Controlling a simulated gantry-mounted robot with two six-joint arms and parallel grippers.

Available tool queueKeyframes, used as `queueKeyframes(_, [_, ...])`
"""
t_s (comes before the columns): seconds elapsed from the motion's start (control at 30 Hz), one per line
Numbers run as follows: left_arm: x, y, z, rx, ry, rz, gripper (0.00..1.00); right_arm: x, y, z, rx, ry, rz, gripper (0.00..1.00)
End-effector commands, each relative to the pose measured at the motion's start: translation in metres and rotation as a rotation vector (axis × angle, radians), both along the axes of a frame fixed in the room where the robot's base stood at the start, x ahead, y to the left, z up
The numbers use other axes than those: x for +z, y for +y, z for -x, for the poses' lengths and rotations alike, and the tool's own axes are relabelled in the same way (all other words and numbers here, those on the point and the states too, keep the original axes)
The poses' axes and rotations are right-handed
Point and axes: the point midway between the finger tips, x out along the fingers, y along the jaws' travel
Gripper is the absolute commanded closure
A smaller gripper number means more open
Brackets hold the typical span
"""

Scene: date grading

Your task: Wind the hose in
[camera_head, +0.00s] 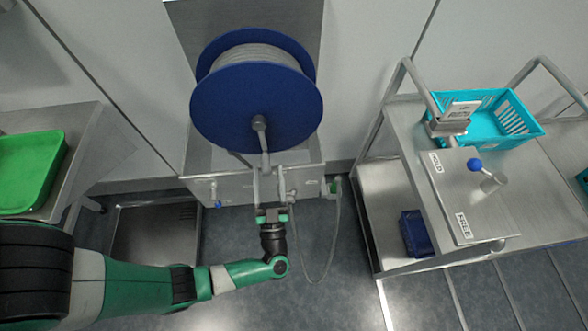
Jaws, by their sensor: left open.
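The hose reel has a blue front disc (240,108), and pale grey hose (255,58) is wound between its two discs. A grey crank (264,143) runs from its hub downward toward the viewer. My left gripper (270,182) is open, with its fingers pointing up on either side of the crank's lower end. I cannot tell whether they touch it. A thin length of hose (335,235) hangs in a loop to the right of the gripper, near a small green fitting (334,186). My right gripper is out of view.
A steel cart (408,140) at right carries a turquoise basket (517,125), a blue-knobbed lever (474,165) and a blue bin (416,233) below. A green tray (58,165) lies on a steel table at left.

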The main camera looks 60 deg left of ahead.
Motion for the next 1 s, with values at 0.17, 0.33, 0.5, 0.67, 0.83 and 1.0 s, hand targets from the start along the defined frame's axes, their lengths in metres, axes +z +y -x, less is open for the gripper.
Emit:
queueKeyframes(0.17, [-0.085, -0.003, 0.018, -0.029, 0.066, -0.019, 0.34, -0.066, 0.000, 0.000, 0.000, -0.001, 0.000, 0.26])
queueKeyframes(0.33, [-0.087, -0.005, 0.017, -0.037, 0.066, -0.020, 0.34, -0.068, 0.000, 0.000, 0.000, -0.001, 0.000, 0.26])
queueKeyframes(0.5, [-0.082, 0.000, 0.014, -0.034, 0.062, -0.019, 0.34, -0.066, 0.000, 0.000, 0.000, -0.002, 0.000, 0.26])
queueKeyframes(0.67, [-0.072, 0.023, 0.003, -0.029, 0.061, -0.019, 0.34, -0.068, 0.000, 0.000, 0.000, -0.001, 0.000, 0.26])
queueKeyframes(0.83, [-0.058, 0.054, -0.016, -0.029, 0.060, -0.019, 0.34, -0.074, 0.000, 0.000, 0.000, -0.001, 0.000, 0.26])
queueKeyframes(1.0, [-0.046, 0.078, -0.031, -0.034, 0.060, -0.019, 0.34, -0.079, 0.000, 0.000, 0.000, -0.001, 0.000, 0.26])
